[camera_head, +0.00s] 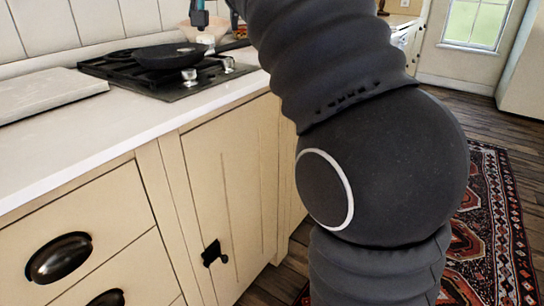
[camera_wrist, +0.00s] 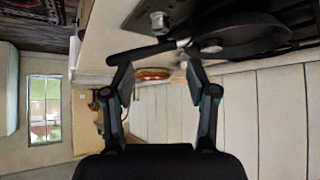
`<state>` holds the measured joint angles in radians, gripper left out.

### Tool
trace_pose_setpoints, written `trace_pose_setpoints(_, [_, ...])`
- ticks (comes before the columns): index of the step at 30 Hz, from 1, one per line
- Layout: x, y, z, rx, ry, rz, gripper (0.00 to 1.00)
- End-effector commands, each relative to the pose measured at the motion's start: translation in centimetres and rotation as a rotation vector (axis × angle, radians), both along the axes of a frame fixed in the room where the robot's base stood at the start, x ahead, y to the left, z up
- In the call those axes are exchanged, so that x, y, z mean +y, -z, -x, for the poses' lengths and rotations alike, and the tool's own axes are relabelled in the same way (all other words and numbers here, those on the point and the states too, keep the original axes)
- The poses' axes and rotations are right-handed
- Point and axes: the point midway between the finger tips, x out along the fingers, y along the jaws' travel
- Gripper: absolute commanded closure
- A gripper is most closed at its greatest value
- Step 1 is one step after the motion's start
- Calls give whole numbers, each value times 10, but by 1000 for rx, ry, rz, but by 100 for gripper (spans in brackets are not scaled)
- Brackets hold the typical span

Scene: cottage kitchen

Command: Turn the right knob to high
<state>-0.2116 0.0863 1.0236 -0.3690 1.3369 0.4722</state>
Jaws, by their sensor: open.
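The right knob (camera_head: 228,64) is a small silver knob at the front right corner of the black gas hob (camera_head: 182,92). The left knob (camera_head: 189,77) sits to its left. A silver knob that looks like the right one shows near the top of the upside-down wrist view (camera_wrist: 158,22). My gripper (camera_head: 218,30) is above the rear right of the hob, its two fingers apart. In the wrist view my gripper (camera_wrist: 157,62) is open and empty, apart from the knob. Part of my gripper is cut off at the top of the head view.
A black pan (camera_head: 168,56) stands on the hob, its handle (camera_wrist: 150,48) reaching toward the right knob's side. A bowl (camera_head: 204,30) stands behind. A pale board (camera_head: 45,94) lies on the left counter. My arm hides the counter's right part.

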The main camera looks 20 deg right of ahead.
Motion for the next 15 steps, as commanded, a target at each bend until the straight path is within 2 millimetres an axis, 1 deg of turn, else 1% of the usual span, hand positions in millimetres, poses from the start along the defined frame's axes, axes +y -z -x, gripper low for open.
trace_pose_setpoints(1, [-3, 5, 6, 10, -6, 2, 42])
trace_pose_setpoints(5, [-7, 15, 18, 29, -27, 7, 42])
trace_pose_setpoints(10, [-12, 32, 36, 55, -56, 12, 42])
trace_pose_setpoints(15, [-17, 52, 57, 83, -88, 15, 42])
